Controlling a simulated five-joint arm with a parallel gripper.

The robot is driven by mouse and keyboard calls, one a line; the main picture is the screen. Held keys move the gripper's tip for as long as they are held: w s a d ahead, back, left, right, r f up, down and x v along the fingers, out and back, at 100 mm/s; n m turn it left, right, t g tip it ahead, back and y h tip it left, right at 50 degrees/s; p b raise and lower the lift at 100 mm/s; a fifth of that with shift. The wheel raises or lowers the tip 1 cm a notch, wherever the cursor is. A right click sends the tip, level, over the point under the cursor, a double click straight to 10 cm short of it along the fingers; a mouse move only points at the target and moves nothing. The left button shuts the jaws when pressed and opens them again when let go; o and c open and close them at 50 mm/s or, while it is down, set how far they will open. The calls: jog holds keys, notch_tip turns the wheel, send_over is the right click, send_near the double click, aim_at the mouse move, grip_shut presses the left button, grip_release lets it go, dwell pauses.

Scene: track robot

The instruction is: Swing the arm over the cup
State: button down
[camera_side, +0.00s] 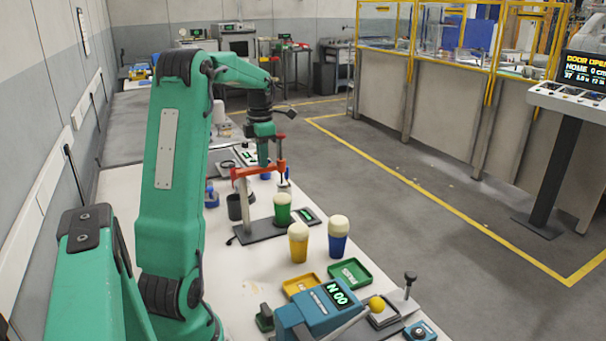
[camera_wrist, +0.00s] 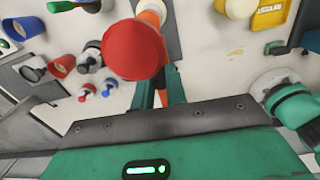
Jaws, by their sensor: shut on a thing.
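The red swing arm (camera_side: 258,172) sits on a grey post (camera_side: 246,212) on a dark base plate. Its upright red part stands at the right end, with a thin tip pointing down. My gripper (camera_side: 264,160) is shut on the arm between its two teal fingers. The wrist view shows the arm as an orange strip between the fingers (camera_wrist: 163,92), with a large red round top (camera_wrist: 133,50) close to the camera.
A yellow cup (camera_side: 298,245) and a blue cup (camera_side: 338,243) with cream domes stand nearer. A green tray (camera_side: 367,283), a yellow tray (camera_side: 291,290) and a blue device (camera_side: 318,318) lie in front. A dark cup (camera_side: 234,208) stands left of the post.

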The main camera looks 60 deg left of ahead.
jog(key=shift+s+a+r+n, duration=0.1)
jog(key=shift+s+a+n, duration=0.05)
jog(key=shift+a+n, duration=0.15)
jog(key=c, duration=1.4)
grip_release()
jog(key=shift+d, duration=0.1)
jog(key=shift+r, duration=3.9)
